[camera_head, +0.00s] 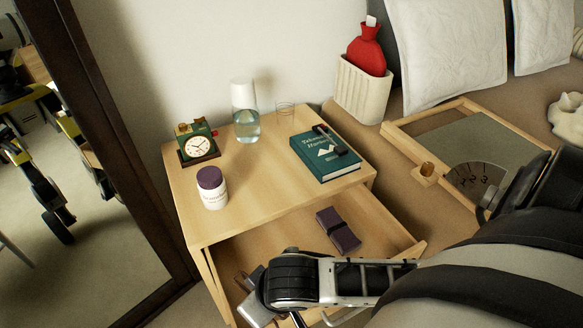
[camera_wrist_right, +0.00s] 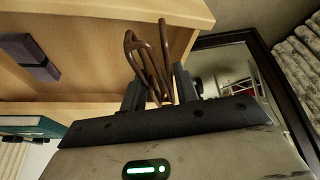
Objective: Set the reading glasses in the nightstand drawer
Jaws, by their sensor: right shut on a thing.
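The reading glasses (camera_wrist_right: 150,62), with thin brown frames, are held folded between the fingers of my right gripper (camera_wrist_right: 158,90) in the wrist view. In the head view my right gripper (camera_head: 262,302) is over the left part of the open nightstand drawer (camera_head: 290,233), and a bit of brown frame shows beside it. The drawer also shows in the wrist view (camera_wrist_right: 98,75). A dark purple case (camera_head: 338,231) lies inside it toward the right; it is at the upper left in the wrist view (camera_wrist_right: 30,56). My left gripper is not in view.
A dark-framed mirror (camera_head: 105,120) stands at left, a bed at right.

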